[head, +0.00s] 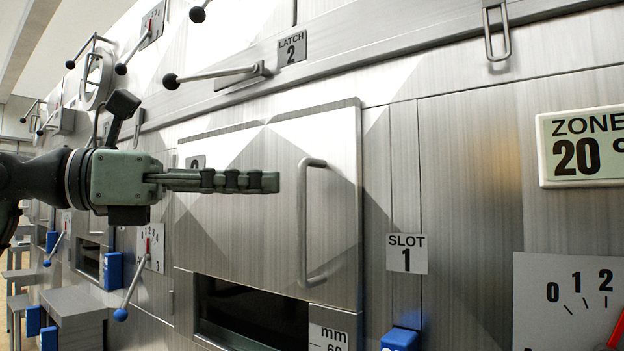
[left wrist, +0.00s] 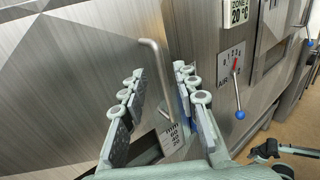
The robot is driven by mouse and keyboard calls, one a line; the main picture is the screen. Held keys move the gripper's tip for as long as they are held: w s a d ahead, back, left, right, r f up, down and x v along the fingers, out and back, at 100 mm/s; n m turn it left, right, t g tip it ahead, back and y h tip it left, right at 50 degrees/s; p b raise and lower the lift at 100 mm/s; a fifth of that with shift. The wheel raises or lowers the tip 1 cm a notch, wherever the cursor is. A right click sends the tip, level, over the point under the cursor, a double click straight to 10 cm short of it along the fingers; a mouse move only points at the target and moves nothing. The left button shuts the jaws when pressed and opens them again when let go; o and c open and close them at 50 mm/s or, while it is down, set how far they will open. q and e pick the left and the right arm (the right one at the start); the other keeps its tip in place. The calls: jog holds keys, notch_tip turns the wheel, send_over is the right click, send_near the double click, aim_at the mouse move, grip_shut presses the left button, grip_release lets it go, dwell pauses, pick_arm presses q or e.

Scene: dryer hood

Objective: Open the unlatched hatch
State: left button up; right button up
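The hatch (head: 255,240) is a brushed-metal panel in the wall, with a vertical bar handle (head: 303,225) near its right edge. My left gripper (head: 276,182) reaches in from the left, in front of the panel, its fingertips just left of the handle's upper part in the head view. In the left wrist view the gripper (left wrist: 160,78) is open and empty. The handle (left wrist: 153,65) shows between its fingers there, with no clear contact. The latch 2 lever (head: 210,76) above the hatch lies nearly level, its black knob to the left.
A dark opening (head: 250,310) lies below the hatch. A blue-knobbed lever (head: 133,288) stands left of the hatch, and a blue block (head: 399,340) sits at lower right. A slot 1 label (head: 407,254) is on the wall to the right.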

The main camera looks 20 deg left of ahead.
pick_arm(q)
jog(key=p+x, duration=0.2)
jog(key=x, duration=0.4)
pick_arm(e)
jog(key=f, duration=0.5)
jog(key=shift+s+d, duration=0.1)
jog(key=shift+s, duration=0.3)
pick_arm(q)
jog(key=shift+d, duration=0.1)
jog(key=shift+c, duration=0.3)
grip_shut()
